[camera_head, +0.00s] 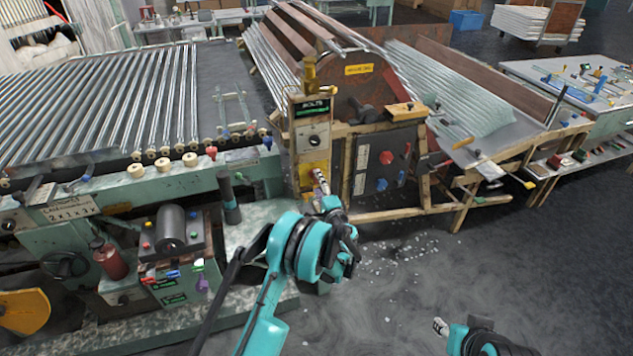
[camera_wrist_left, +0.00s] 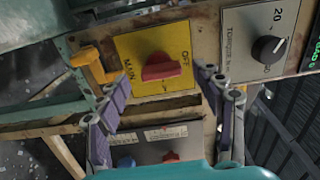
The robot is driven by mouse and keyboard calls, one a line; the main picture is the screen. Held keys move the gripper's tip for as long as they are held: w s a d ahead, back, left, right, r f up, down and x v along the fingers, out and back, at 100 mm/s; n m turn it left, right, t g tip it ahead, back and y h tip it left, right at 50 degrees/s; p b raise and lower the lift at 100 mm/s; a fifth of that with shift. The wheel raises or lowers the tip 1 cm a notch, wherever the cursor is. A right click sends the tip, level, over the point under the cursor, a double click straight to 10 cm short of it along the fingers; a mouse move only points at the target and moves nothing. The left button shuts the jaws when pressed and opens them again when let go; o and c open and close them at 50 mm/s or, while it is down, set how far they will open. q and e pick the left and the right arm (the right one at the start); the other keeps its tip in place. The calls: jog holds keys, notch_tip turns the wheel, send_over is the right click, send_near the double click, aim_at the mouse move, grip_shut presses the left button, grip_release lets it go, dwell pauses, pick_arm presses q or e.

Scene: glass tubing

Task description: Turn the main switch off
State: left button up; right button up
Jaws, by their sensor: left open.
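The main switch is a red knob (camera_wrist_left: 163,67) on a yellow plate (camera_wrist_left: 135,47) marked MAIN and OFF, seen rotated in the left wrist view. The word OFF is to the right of the knob. My left gripper (camera_wrist_left: 160,84) is open, one finger on each side of the knob's lower area, with nothing between the fingers. Contact with the panel cannot be told. My right gripper (camera_head: 440,327) shows only partly at the bottom.
A torque dial (camera_wrist_left: 268,50) is beside the yellow plate. A dark panel with a red knob (camera_head: 386,157) and a blue knob (camera_head: 381,184) is to its right. A roller conveyor (camera_head: 100,100) fills the left. The floor (camera_head: 520,260) at right is open.

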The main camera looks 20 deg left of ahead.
pick_arm(q)
jog(key=v, duration=0.9)
jog(key=shift+s+d, duration=0.25)
jog(key=s+a+r+n+g+h, duration=0.3)
jog(key=s+a+r+n+g, duration=0.3)
jog(key=s+r, duration=0.6)
jog(key=s+d+f+n+g+h, duration=0.1)
jog(key=s+d+n+h, duration=0.1)
jog(key=s, duration=1)
jog(key=s+d+f+n+h, duration=0.1)
jog(key=s+d+n+h, duration=0.2)
jog(key=s, duration=1)
jog(key=shift+d+g+h, duration=0.2)
jog(key=shift+g+h, duration=0.2)
jog(key=shift+h, duration=0.6)
